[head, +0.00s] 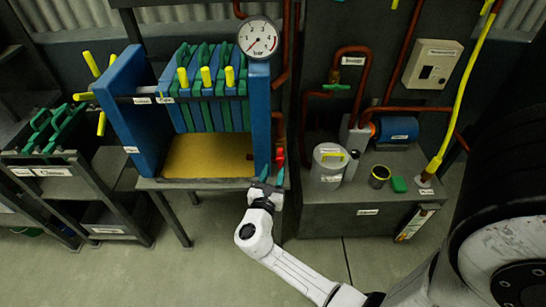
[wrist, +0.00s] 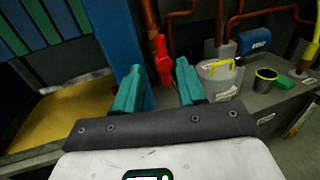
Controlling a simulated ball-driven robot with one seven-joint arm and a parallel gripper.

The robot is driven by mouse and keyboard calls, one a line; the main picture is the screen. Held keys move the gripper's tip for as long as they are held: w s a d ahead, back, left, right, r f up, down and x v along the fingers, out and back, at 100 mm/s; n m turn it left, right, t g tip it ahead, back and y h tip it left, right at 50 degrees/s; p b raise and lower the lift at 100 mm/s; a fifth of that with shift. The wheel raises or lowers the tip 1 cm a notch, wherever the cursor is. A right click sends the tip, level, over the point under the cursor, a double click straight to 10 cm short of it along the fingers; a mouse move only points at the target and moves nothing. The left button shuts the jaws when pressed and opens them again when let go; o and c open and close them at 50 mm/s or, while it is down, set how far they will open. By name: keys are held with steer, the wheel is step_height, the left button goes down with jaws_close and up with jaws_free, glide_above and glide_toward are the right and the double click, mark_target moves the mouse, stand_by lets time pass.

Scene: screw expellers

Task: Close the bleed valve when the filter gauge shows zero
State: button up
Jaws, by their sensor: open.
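The round white filter gauge (head: 258,38) sits on top of the blue filter press frame. Its red needle points to the lower left; the digits are too small to read surely. A red lever handle (head: 280,157), which looks like the bleed valve, stands upright on a copper pipe right of the press. My gripper (head: 265,173) is open and empty just below and left of it. In the wrist view the red handle (wrist: 162,60) shows beyond the gap between the teal fingertips (wrist: 158,82), nearer the right one. I cannot tell whether they touch.
The filter press (head: 128,110) with its yellow tray (head: 205,157) is at the left. A bench (head: 340,215) at the right carries a white lidded pot (head: 329,165), a dark cup (head: 379,177) and a blue motor (head: 398,128). Copper pipes run close behind the handle.

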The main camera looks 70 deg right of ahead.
mark_target(280, 155)
steer(key=d, duration=0.6)
steer(key=w+d, duration=0.1)
steer(key=d, duration=0.2)
jaws_close()
